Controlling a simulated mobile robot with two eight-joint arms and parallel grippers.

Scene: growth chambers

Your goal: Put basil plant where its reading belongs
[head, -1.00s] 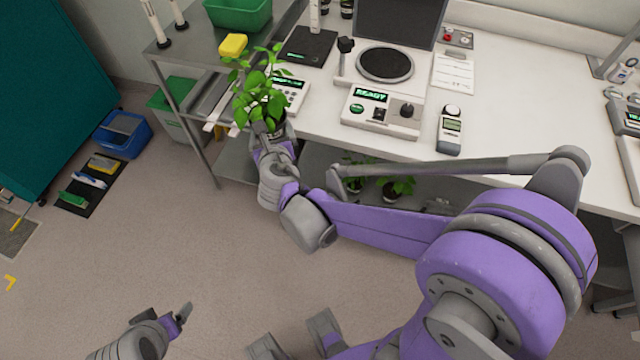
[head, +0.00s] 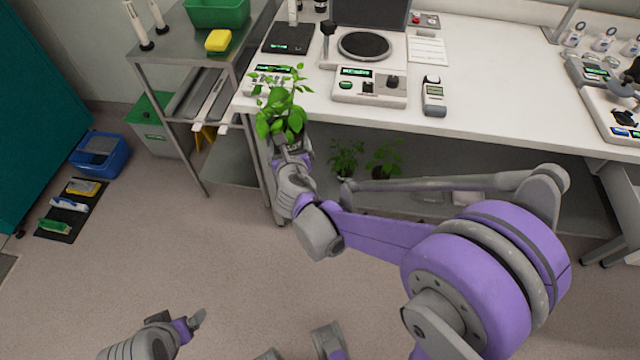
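A leafy green basil plant (head: 281,112) is held up in front of the bench's front edge, near its left end. My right gripper (head: 289,146) is shut on it from below; the pot is mostly hidden by the gripper and leaves. The instrument with a round black plate (head: 364,46) stands on the bench, with a lit green display (head: 357,73) on its front box; I cannot read the text surely. My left gripper (head: 194,322) is low at the bottom left, away from everything; its finger opening cannot be made out.
A handheld meter (head: 433,96), a paper sheet (head: 428,50) and a black scale (head: 289,38) lie on the white bench (head: 500,90). Potted plants (head: 384,160) stand under it. A metal cart (head: 170,52) with a green bin and yellow sponge (head: 218,41) is at left. The bench's middle right is clear.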

